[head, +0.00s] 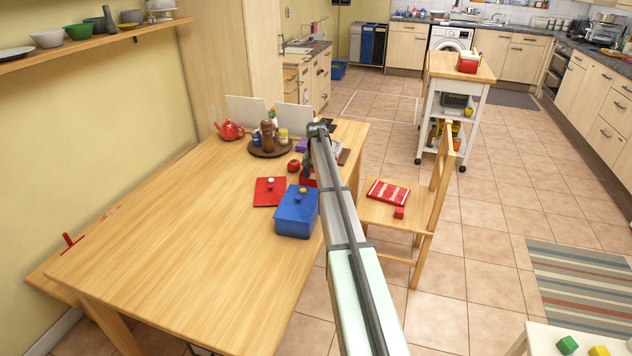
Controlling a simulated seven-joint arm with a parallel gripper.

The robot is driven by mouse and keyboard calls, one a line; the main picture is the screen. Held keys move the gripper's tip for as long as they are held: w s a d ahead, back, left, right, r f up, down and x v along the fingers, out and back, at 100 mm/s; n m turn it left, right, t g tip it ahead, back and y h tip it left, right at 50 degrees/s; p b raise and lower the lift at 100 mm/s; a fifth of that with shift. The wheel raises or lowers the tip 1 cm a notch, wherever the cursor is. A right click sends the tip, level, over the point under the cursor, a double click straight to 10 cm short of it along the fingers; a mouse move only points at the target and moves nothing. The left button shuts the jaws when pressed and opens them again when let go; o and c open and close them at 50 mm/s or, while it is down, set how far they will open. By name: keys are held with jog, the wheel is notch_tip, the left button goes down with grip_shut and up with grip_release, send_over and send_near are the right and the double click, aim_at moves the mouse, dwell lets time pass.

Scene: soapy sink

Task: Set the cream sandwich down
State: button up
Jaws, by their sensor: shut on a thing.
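My arm reaches out over the right edge of the wooden table (190,250). My gripper (307,169) points down at its far end, small and partly hidden by the arm. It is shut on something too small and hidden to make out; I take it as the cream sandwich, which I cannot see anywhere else. Just below the gripper, a red thing (306,182), perhaps a box, shows partly behind the arm. Whether the held thing touches it, I cannot tell.
A flat red lid (270,191) and a lidded blue box (296,214) stand close by. A tomato (294,165), a round tray (257,151) with jars and a red teapot (230,130) are behind. A chair (427,205) is at the right. The table's left and front are clear.

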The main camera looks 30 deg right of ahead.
jog(key=shift+f, duration=0.65)
jog(key=shift+f, duration=0.15)
jog(key=o, duration=0.8)
notch_tip(320, 180, up, 12)
jog(key=shift+r, duration=0.15)
